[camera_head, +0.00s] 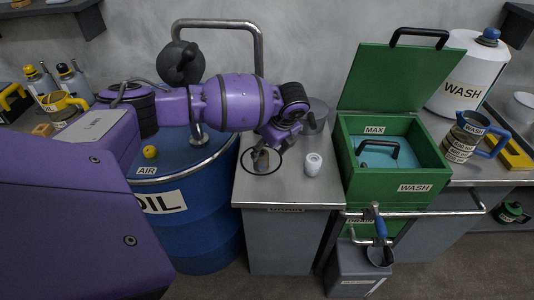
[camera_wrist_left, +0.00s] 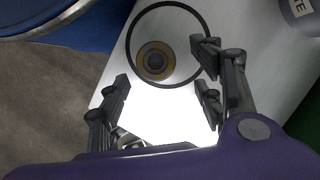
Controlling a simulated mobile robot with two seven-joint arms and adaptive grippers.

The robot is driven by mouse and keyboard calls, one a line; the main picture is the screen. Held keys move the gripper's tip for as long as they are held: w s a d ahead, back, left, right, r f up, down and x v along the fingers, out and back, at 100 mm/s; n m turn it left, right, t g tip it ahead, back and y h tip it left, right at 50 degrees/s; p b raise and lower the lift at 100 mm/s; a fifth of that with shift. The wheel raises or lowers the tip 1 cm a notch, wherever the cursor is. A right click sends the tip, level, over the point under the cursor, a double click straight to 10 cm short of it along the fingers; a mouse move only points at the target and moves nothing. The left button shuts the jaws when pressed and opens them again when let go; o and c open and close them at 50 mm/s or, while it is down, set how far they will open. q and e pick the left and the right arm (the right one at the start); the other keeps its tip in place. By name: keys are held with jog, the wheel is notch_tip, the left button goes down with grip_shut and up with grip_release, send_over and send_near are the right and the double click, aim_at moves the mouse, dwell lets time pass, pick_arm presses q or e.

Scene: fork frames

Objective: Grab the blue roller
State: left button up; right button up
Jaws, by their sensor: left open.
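No plainly blue roller shows. My left gripper (camera_head: 263,150) is over the steel counter (camera_head: 285,190). In the wrist view the left gripper (camera_wrist_left: 162,82) has its fingers apart with nothing between them. A small round piece with a brown rim and dark centre (camera_wrist_left: 155,61) stands inside a black ring (camera_wrist_left: 128,42), just beyond the fingertips. The ring also shows in the head view (camera_head: 278,166). My right gripper is out of view.
A small white cylinder (camera_head: 313,164) stands right of the ring. The open green wash box (camera_head: 414,176) is further right. A blue oil drum (camera_head: 205,225) stands left of the counter, below my arm. A labelled jug (camera_head: 461,142) is at the right.

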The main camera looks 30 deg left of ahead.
aim_at(262, 154)
pick_arm(q)
jog(key=x, duration=0.6)
jog(key=shift+s+a, duration=0.15)
jog(key=shift+a, duration=0.05)
jog(key=shift+r, duration=0.15)
jog(key=c, duration=1.3)
jog(key=shift+r, duration=0.15)
